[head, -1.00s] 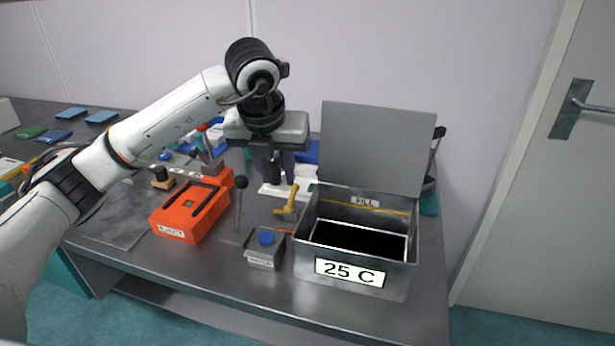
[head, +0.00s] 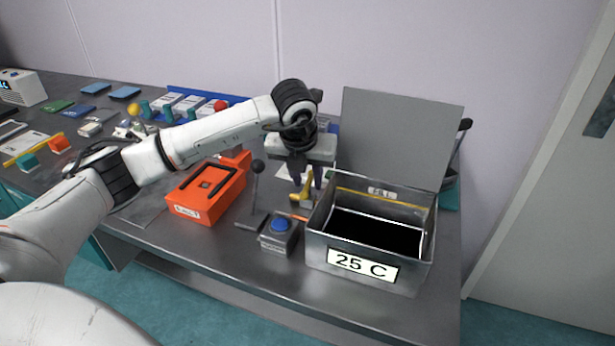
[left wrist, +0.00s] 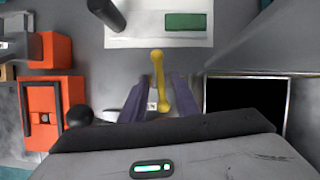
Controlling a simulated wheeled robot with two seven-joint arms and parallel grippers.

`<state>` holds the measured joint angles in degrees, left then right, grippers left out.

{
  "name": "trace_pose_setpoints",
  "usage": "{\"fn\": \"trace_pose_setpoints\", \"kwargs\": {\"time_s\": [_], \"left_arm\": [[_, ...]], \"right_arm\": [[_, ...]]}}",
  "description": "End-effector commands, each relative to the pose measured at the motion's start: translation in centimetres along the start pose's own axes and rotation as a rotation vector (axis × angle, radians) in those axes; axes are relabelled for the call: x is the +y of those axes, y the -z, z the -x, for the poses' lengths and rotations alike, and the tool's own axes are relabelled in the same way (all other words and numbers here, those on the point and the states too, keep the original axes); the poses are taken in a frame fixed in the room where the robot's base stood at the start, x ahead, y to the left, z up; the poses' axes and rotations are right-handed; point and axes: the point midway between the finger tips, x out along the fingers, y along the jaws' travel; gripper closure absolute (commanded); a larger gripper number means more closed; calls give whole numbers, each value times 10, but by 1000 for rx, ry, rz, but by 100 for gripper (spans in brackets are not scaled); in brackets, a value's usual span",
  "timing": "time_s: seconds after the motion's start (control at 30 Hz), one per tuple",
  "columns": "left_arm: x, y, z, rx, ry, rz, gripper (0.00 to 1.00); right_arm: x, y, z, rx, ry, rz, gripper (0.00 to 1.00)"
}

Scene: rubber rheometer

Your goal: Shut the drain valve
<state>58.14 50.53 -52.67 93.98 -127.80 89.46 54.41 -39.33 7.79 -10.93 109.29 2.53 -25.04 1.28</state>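The drain valve's yellow lever handle (head: 303,190) is beside the left wall of the metal bath (head: 350,248) marked "25 C". My left gripper (head: 309,182) is low over the handle, fingers pointing down. In the left wrist view the yellow handle (left wrist: 159,78) runs lengthwise between the two spread dark fingers (left wrist: 158,88), with a gap on each side. The left gripper is open and holds nothing. The valve body under the handle is mostly hidden. My right gripper is not in view.
A black-knobbed lever (head: 257,167) and a blue-button box (head: 280,236) stand left of the bath. An orange box (head: 206,192) lies farther left. The bath's raised grey lid (head: 400,138) stands behind it. A white sheet (left wrist: 115,38) lies beyond the handle.

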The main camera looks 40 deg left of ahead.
Motion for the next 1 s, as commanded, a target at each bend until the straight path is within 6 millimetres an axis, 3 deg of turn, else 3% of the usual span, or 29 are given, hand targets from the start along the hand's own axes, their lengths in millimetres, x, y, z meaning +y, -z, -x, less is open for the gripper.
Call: {"fn": "trace_pose_setpoints", "kwargs": {"time_s": [0.2, 0.37, 0.73, 1.0], "left_arm": [[0, 0, 0, 0, 0, -1, 74], [0, 0, 0, 0, 0, -1, 100], [1, 1, -3, 0, 48, -115, 100], [1, 0, 0, 0, 61, -147, 100]], "right_arm": [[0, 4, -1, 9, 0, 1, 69], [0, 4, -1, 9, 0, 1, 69], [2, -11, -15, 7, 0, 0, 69], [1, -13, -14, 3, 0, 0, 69]]}}
